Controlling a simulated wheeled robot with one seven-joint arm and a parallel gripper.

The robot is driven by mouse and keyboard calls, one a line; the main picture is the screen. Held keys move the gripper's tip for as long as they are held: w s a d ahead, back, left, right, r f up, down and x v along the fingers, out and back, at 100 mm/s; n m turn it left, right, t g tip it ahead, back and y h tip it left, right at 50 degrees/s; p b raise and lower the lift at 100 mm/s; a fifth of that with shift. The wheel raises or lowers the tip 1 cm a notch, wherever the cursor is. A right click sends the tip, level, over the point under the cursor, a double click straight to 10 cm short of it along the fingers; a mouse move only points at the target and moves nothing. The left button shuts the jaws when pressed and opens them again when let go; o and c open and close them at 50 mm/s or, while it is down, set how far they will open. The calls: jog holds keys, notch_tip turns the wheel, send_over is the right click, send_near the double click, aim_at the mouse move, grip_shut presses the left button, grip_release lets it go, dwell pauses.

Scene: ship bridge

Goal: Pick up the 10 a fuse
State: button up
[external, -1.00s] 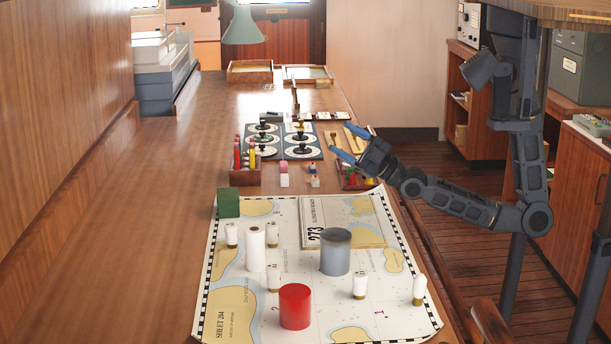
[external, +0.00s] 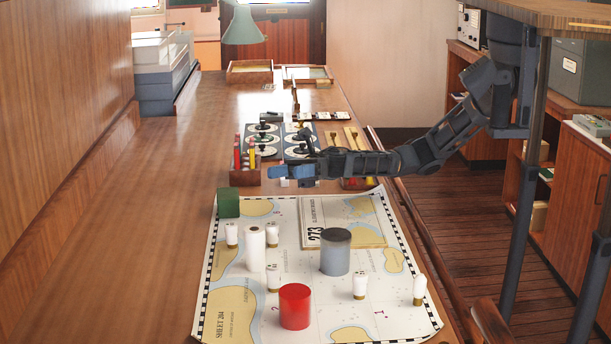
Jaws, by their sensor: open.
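Several small white fuses with brass-coloured ends stand upright on the chart: one at the left (external: 232,234), one behind the white cylinder (external: 272,235), one in the middle (external: 273,278), one right of the red cylinder (external: 360,286) and one near the right edge (external: 419,290). Their markings are too small to read, so I cannot tell which is the 10 A fuse. My gripper (external: 284,172) is open, with blue fingers pointing left. It is beyond the chart's far edge, over the small coloured blocks, and partly hides them. It appears empty and is apart from the fuses.
The chart (external: 245,322) also bears a tall white cylinder (external: 255,250), a grey cylinder (external: 335,252), a red cylinder (external: 295,307) and a green block (external: 228,203). A rack of coloured sticks (external: 247,178) stands left of my gripper.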

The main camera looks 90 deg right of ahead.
jog(key=w+d+f+n+g+h, duration=0.1)
jog(key=d+f+n+g+h, duration=0.1)
jog(key=d+f+n, duration=0.3)
jog(key=m, duration=0.2)
send_near(268, 227)
jog(key=x, duration=0.3)
jog(key=shift+s, duration=0.1)
jog(key=shift+a+f+p, duration=0.2)
jog(key=shift+p, duration=0.2)
jog(key=shift+p+x, duration=0.65)
jog(key=shift+x, duration=2.95)
jog(key=shift+d+r, duration=0.1)
jog(key=shift+c, duration=0.3)
jog(key=c, duration=1)
